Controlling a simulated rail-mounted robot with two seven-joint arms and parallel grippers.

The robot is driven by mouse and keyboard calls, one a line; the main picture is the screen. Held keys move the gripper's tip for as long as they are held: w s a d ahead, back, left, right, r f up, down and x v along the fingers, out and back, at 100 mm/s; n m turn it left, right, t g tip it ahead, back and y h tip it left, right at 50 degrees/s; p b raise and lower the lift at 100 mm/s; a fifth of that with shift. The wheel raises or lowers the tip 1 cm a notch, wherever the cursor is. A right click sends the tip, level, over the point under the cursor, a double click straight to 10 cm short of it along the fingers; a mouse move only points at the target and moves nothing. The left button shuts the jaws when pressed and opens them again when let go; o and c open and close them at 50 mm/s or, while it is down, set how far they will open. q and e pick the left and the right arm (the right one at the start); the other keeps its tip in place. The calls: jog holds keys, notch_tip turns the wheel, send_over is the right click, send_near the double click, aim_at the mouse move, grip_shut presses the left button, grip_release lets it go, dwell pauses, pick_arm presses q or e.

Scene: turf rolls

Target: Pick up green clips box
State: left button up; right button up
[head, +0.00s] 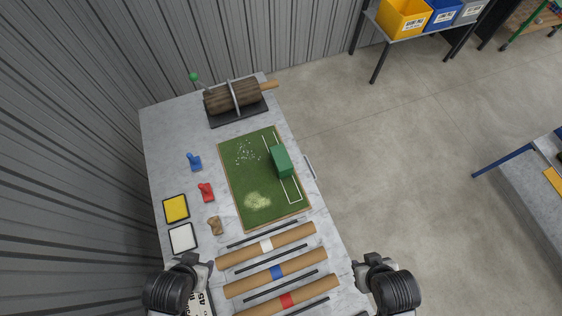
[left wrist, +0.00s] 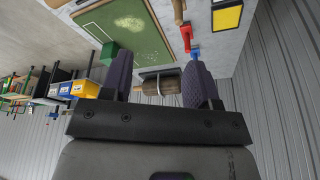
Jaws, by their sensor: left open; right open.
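A green box (head: 282,161) sits on the right part of the green turf board (head: 248,200), near its white line markings, in the head view. It also shows in the left wrist view as a small green box (left wrist: 109,53) at the edge of the board. My left gripper (head: 196,264) is open and empty over the near left of the table. Its two dark fingers (left wrist: 160,88) stand apart in the left wrist view. My right gripper (head: 366,264) is open and empty beyond the table's right edge. Both are well apart from the green box.
Three cardboard rolls with white, blue and red bands lie at the table's near end, with dark bars (head: 262,234) between. A roller device (head: 232,97) stands at the far end. Blue (head: 194,161) and red (head: 206,192) tools and yellow (head: 176,208) and white (head: 182,239) squares line the left.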

pick_arm(q)
jog(key=o, duration=0.8)
jog(key=shift+a, duration=0.2)
